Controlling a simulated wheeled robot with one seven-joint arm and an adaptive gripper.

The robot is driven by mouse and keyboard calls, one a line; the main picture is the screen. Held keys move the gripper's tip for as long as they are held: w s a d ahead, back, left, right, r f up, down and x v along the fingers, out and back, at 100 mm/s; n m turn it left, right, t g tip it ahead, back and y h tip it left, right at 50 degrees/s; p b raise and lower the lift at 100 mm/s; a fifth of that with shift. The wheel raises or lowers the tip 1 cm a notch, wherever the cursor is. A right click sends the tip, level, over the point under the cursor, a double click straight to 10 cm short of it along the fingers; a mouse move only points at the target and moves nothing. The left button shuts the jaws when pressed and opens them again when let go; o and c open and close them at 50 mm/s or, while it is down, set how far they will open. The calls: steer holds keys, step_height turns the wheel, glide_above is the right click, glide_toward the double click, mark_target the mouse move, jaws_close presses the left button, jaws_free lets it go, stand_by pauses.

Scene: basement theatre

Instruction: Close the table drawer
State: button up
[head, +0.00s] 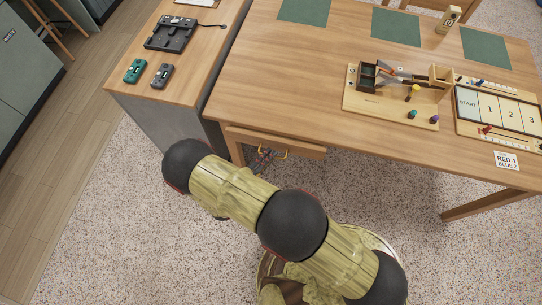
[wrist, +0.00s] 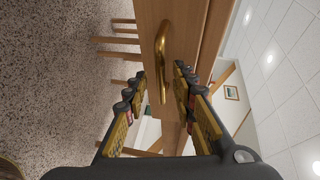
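The table drawer (head: 275,143) is under the near edge of the wooden table, its front standing out a little from the tabletop edge. Its plain wooden front (wrist: 186,40) shows close up in the wrist view, turned on its side. The curved brass handle (wrist: 162,60) is on that front. My gripper (wrist: 158,84) is open and empty, its dark fingers spread to either side of the handle's near end. I cannot tell whether the fingers touch the handle or the front.
The wooden table (head: 290,85) carries a wooden board with tools (head: 395,100), green mats (head: 397,27), a bottle (head: 448,18) and a numbered board (head: 500,108). A side counter (head: 195,62) stands close on the left. Speckled floor (head: 110,220) is clear at lower left.

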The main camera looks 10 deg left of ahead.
steer(key=shift+x, duration=0.85)
steer(key=shift+c, duration=1.3)
steer(key=c, duration=0.4)
jaws_close()
